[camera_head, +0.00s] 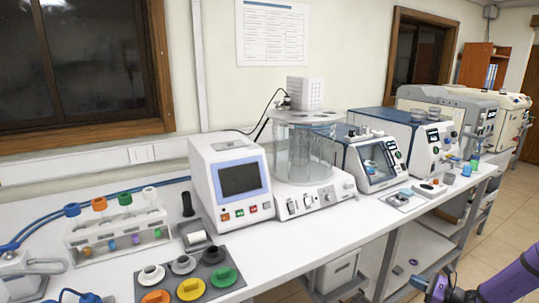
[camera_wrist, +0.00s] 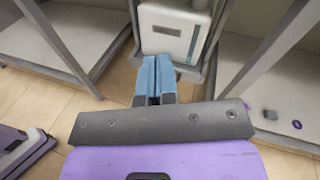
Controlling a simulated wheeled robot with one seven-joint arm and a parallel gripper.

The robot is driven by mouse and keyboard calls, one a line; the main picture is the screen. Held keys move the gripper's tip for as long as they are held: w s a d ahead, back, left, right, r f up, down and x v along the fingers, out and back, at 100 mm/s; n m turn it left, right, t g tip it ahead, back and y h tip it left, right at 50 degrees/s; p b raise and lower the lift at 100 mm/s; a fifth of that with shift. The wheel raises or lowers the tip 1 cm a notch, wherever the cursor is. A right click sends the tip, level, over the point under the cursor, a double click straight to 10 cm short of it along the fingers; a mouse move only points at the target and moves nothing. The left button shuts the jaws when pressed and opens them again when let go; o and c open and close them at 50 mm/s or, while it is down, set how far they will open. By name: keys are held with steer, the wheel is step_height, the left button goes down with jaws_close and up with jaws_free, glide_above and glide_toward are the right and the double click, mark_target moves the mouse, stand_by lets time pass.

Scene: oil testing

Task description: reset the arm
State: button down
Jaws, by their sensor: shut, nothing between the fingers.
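My gripper (camera_wrist: 155,72) shows in the wrist view with its two blue fingers side by side and shut, nothing between them. It points toward the open lower part of the bench, over the tiled floor, apart from everything. In the head view my purple arm (camera_head: 512,281) enters at the lower right, below the bench's front edge; the fingertips cannot be made out there.
The white bench (camera_head: 300,240) carries a tube rack (camera_head: 118,236), colored-handled pieces, a screen instrument (camera_head: 232,182), a glass bath (camera_head: 303,150) and several more instruments. Below it, a white box (camera_wrist: 173,28) stands between grey legs and shelves. Floor (camera_wrist: 60,112) is open around my gripper.

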steer(key=s+a+r+n+g, duration=0.1)
steer(key=a+r+n+g, duration=0.5)
steer(key=r, duration=0.8)
steer(key=a+r+n+g, duration=0.5)
steer(key=a+r+n, duration=0.25)
steer(key=r, duration=0.65)
steer(key=s+a+r+n+g+h, duration=0.1)
steer(key=s+a+r+n+h, duration=0.2)
steer(key=s+a+r, duration=0.3)
steer(key=s+a+r+n+h, duration=0.3)
steer(key=s+a+r, duration=0.1)
steer(key=r, duration=0.4)
steer(key=s+a+r+n+t+h, duration=0.1)
steer(key=s+r, duration=0.4)
steer(key=s, duration=0.5)
steer(key=s+a+r+n+t+h, duration=0.2)
steer(key=s+r+n+t+h, duration=0.1)
steer(key=s, duration=0.6)
steer(key=shift+s+r+n+h, duration=0.35)
steer(key=shift+r+n+h, duration=0.15)
steer(key=shift+r+n, duration=0.5)
steer(key=shift+d, duration=0.1)
